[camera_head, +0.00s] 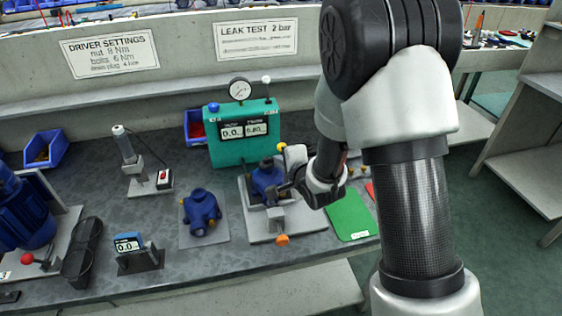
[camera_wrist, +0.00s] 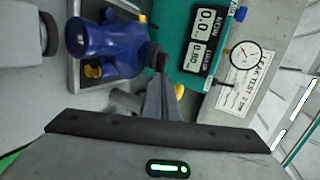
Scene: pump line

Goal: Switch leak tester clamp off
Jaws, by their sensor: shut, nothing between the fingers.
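The leak tester (camera_head: 228,152) is a teal box with two digital displays and a round gauge (camera_head: 240,89) on top; it also shows in the wrist view (camera_wrist: 178,40). In front of it a light fixture plate (camera_head: 256,230) carries a blue pump body (camera_head: 266,176), also large in the wrist view (camera_wrist: 100,38). A grey clamp block with an orange knob (camera_head: 282,240) is at the plate's front; a yellow knob (camera_head: 282,147) is at the back. My gripper (camera_head: 280,189) is shut and empty, its tips (camera_wrist: 158,62) close beside the pump body. I cannot tell whether they touch it.
A second blue pump body (camera_head: 201,210) sits on a grey mat to the left. A green mat (camera_head: 349,215) lies right of the fixture, partly behind my arm. A small display stand (camera_head: 136,250) and a driver (camera_head: 128,152) stand left. Bare worktop lies between them.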

